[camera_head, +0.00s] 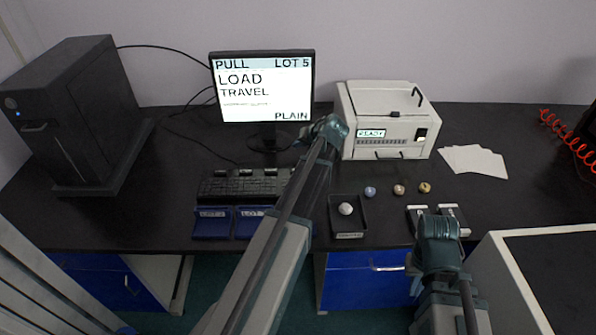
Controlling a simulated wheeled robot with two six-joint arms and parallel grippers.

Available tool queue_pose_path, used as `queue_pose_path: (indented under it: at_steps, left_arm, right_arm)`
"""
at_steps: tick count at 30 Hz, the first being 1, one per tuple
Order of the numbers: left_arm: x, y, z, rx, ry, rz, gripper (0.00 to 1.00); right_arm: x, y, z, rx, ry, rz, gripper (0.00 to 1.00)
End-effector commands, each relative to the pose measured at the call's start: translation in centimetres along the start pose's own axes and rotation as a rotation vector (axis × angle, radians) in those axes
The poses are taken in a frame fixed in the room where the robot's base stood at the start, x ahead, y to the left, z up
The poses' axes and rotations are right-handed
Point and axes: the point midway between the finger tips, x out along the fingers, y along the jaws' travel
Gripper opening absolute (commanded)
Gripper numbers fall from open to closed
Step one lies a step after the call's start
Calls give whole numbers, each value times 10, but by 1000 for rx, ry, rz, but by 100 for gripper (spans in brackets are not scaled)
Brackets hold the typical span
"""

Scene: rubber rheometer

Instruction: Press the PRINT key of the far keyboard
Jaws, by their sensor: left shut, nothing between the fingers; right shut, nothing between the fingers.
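A dark keyboard-like unit (245,183) lies on the black table below the monitor. Its right end is partly behind my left arm, and its key labels are too small to read, so I cannot pick out a PRINT key. My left gripper (326,130) is shut and empty, in front of the gap between the monitor and the white printer. It is beyond and to the right of the keyboard-like unit. My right gripper (439,230) is shut at the table's front right, overlapping a small black device with two pale tops (448,211); contact cannot be told.
The monitor (262,88) reads PULL, LOT 5, LOAD TRAVEL, PLAIN. The white printer (386,118) shows READY. Blue bins (212,223) stand at the front edge. A black tray (348,219) holds a pale ball. Several small balls (399,189) and white sheets (473,161) lie to the right.

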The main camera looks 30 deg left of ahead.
Motion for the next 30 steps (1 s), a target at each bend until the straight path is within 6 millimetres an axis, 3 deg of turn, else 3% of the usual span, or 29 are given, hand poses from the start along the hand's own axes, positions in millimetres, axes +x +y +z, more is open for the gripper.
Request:
queue_pose_path:
  at_steps: [8, 21, 30]
  left_arm:
    - [14, 11, 10, 0, 0, 1, 0]
    - [54, 40, 40, 0, 0, 1, 0]
    - [61, 45, 45, 0, 0, 1, 0]
  right_arm:
    - [20, -2, -1, 0, 0, 0, 0]
    - [78, -7, -4, 0, 0, 0, 0]
    - [87, -8, -5, 0, 0, 0, 0]
